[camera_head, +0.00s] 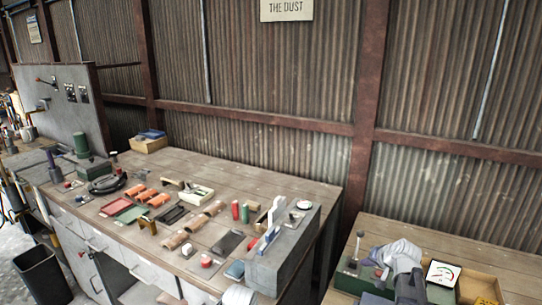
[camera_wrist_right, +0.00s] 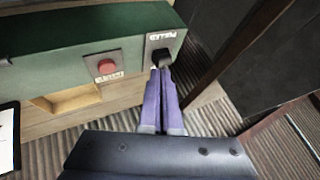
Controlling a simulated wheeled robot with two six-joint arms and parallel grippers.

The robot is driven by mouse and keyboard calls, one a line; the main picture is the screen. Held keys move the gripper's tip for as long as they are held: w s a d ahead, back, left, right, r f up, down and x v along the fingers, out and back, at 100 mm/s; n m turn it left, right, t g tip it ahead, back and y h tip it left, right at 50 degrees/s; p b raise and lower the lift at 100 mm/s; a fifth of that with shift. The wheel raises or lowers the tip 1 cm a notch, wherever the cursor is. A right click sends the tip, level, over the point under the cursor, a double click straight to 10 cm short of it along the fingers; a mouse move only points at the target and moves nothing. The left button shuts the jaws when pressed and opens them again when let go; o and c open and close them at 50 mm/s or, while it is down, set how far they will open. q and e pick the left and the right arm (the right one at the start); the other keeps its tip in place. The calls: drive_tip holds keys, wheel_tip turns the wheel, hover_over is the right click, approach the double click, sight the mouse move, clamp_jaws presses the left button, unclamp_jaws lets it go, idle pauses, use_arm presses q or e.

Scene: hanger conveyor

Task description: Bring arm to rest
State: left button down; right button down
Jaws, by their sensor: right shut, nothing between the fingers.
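My right arm comes in at the lower right of the head view. Its gripper (camera_head: 370,257) is over a green control box (camera_head: 352,282) on the right-hand bench. In the right wrist view the purple fingers (camera_wrist_right: 163,75) are shut together and hold nothing. Their tips are close to a black knob (camera_wrist_right: 161,57) on the green box, under a label that seems to read "PULLED"; I cannot tell whether they touch it. A red button (camera_wrist_right: 107,67) sits left of the knob. My left gripper is not in view.
A dial gauge (camera_head: 442,273) stands by a cardboard box (camera_head: 480,287) beside my right arm. A long wooden workbench (camera_head: 255,180) with many small parts and a grey block (camera_head: 285,257) stands to the left. A corrugated wall (camera_head: 455,110) closes off the back.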

drive_tip(key=s+a+f+n+g, duration=0.25)
drive_tip(key=s+a, duration=0.35)
drive_tip(key=a, duration=0.5)
drive_tip(key=s+a+f+n+g, duration=0.2)
drive_tip(key=s+a+n+g, duration=0.3)
drive_tip(key=a, duration=0.6)
drive_tip(key=s+a+n+h, duration=0.3)
drive_tip(key=s+a, duration=0.5)
drive_tip(key=s, duration=0.6)
drive_tip(key=shift+s+a+f+g, duration=0.15)
drive_tip(key=shift+s+f+g, duration=0.1)
drive_tip(key=shift+g, duration=0.1)
